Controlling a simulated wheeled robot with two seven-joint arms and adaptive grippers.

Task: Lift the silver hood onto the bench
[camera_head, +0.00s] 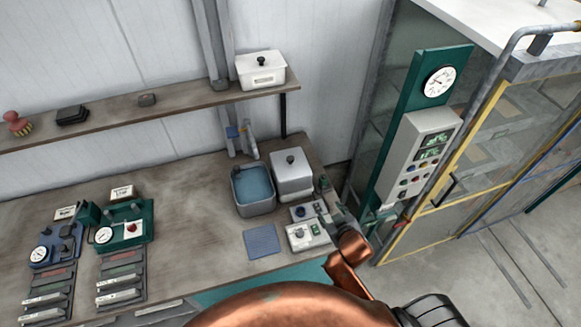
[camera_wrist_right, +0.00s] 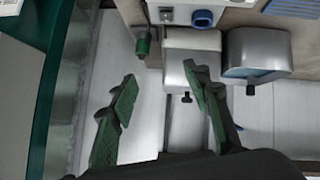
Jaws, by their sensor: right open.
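The silver hood (camera_head: 292,178) is a grey metal box with a rounded top and a black knob (camera_head: 290,159). It stands upright at the back right of the bench (camera_head: 190,190), beside the blue-lined basin. In the right wrist view the hood (camera_wrist_right: 178,72) is partly covered by one finger, and its knob (camera_wrist_right: 186,98) shows close beside that finger. My right gripper (camera_head: 333,202) is open and empty, at the bench's right end, to the right of and nearer than the hood. Its green-padded fingers (camera_wrist_right: 160,102) are spread apart. My left gripper is not in view.
The basin (camera_head: 253,205) stands left of the hood. Small control boxes (camera_head: 307,235) and a blue mat (camera_head: 262,241) lie in front. A shelf (camera_head: 190,102) above carries a white lidded box (camera_head: 261,75). A teal panel with a gauge (camera_head: 438,80) stands right.

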